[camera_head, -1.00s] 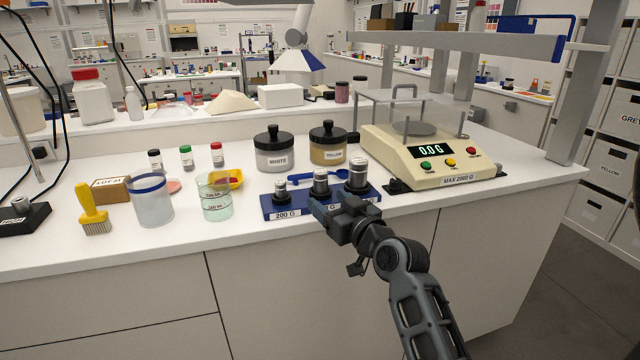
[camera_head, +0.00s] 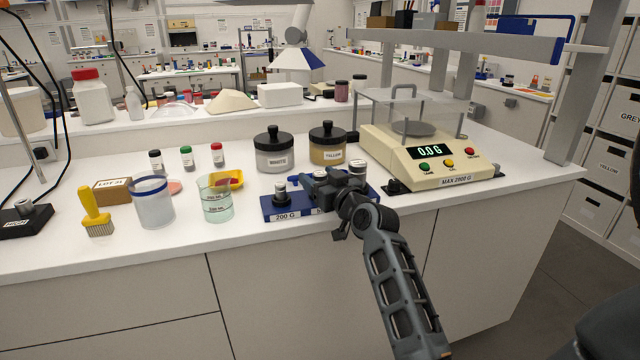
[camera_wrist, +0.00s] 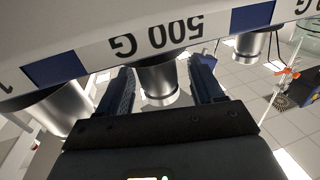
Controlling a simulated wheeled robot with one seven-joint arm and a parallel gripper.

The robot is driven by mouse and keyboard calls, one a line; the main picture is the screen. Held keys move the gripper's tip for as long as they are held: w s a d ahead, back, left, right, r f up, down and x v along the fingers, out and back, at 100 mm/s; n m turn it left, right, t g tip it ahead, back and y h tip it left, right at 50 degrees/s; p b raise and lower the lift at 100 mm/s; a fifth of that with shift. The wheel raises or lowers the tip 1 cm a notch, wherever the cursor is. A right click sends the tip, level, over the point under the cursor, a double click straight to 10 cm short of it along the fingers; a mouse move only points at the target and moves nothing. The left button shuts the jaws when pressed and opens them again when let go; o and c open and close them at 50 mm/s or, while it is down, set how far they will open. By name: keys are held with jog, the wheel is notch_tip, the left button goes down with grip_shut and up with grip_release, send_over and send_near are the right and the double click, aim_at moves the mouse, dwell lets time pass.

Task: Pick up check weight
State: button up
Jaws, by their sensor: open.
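A blue rack (camera_head: 270,207) with white label strips holds three silver check weights. The left weight (camera_head: 281,193), above the "200 G" label, is the smallest. The right weight (camera_head: 357,170) is large and partly behind my arm. The middle weight is mostly hidden by my gripper (camera_head: 314,181) in the head view. In the upside-down wrist view, the middle weight (camera_wrist: 159,88) stands at the "500 G" label on the rack (camera_wrist: 220,25), between the two open fingers of my gripper (camera_wrist: 160,75). No clear grip contact shows.
The scale (camera_head: 430,160) reads 0.0 G, right of the rack. Jars marked WHITE (camera_head: 274,150) and YELLOW (camera_head: 327,145) stand behind. A glass beaker (camera_head: 216,200) is left of the rack. The counter's front edge is close below.

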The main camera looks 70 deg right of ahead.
aim_at(322, 171)
grip_shut()
jog(key=shift+r, duration=0.1)
dwell(0.4)
jog(key=shift+r, duration=0.5)
jog(key=r, duration=0.3)
jog(key=shift+s+d+r, duration=0.15)
jog(key=shift+d+r, duration=0.1)
jog(key=shift+d, duration=0.1)
jog(key=s+d+r+b, duration=0.2)
jog(key=s+d+r, duration=0.2)
jog(key=d, duration=0.6)
notch_tip(322, 171, up, 2)
jog(key=shift+s+r, duration=0.2)
jog(key=shift+r, duration=0.05)
jog(key=shift+a, duration=0.1)
